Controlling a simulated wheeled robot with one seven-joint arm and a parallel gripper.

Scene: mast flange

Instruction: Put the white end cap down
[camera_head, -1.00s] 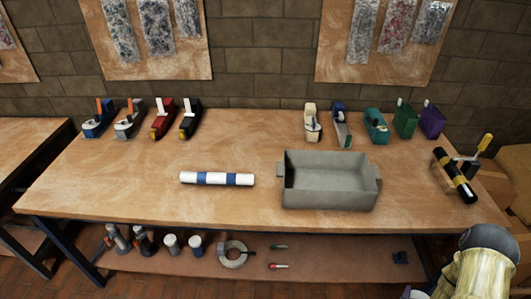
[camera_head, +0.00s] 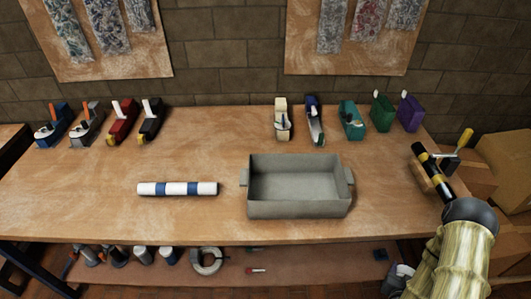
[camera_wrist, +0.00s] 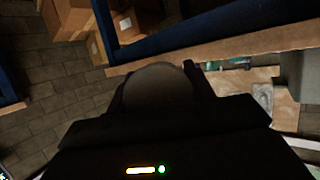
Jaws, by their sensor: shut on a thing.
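My gripper (camera_wrist: 155,88) shows in the wrist view, its dark fingers shut on a rounded thing, the end cap (camera_wrist: 160,84). The cap lies in shadow and looks grey-brown there, with its lower part hidden by the gripper body. It is held in the air beside the bench edge (camera_wrist: 220,53). In the head view my arm comes in at the lower right, by the bench's right end. I cannot make out the gripper or the cap clearly there.
The bench (camera_head: 120,222) holds a grey open bin (camera_head: 296,211), a white-and-blue striped tube (camera_head: 177,189) and a black-and-yellow tube (camera_head: 432,171) in a clamp. Several tools line the back. Cardboard boxes (camera_wrist: 133,22) stand beside the bench.

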